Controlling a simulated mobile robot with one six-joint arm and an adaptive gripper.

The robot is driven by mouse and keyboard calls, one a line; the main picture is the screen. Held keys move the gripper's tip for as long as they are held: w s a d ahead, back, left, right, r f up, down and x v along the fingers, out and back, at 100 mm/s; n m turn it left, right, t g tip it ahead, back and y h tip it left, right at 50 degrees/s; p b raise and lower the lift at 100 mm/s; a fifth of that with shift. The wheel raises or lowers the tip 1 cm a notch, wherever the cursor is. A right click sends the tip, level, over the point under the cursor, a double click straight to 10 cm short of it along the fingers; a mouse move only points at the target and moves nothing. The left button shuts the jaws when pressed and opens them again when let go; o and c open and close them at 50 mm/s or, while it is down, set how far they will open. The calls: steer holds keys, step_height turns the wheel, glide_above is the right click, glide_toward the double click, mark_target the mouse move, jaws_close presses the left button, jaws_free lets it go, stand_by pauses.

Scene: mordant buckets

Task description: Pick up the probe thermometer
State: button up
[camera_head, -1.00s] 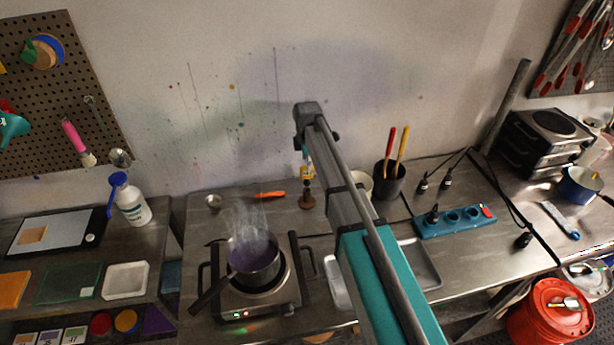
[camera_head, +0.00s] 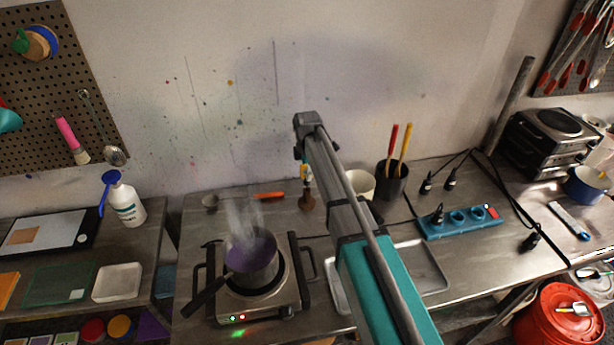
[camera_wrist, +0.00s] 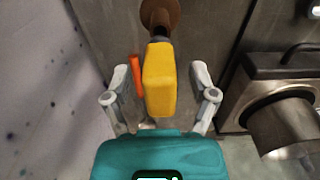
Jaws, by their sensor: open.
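The probe thermometer has a yellow body (camera_wrist: 158,80) and stands in a brown holder (camera_wrist: 160,14) in the wrist view. In the head view its small yellow part (camera_head: 305,172) shows above the brown holder (camera_head: 307,201), partly hidden by my arm. My gripper (camera_wrist: 158,72) is open, with one grey finger on each side of the yellow body. Gaps show between the fingers and the body, so it is not held. In the head view, my gripper's fingers are too small and covered to make out.
An orange stick-like object (camera_head: 270,195) lies left of the holder. A steaming pot of purple liquid (camera_head: 251,262) sits on a hotplate (camera_head: 262,300) in front. A dark cup of tools (camera_head: 391,182) and a pale pot (camera_head: 360,184) stand to the right. The wall is close behind.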

stand_by(0.4)
jaws_close()
steer(key=shift+r, duration=0.2)
stand_by(0.3)
step_height(320, 180, up, 10)
steer(key=p, duration=1)
steer(key=shift+f, duration=0.2)
stand_by(0.4)
steer(key=shift+r+p, duration=0.5)
steer(key=shift+r, duration=0.05)
steer(key=shift+s+f, duration=0.1)
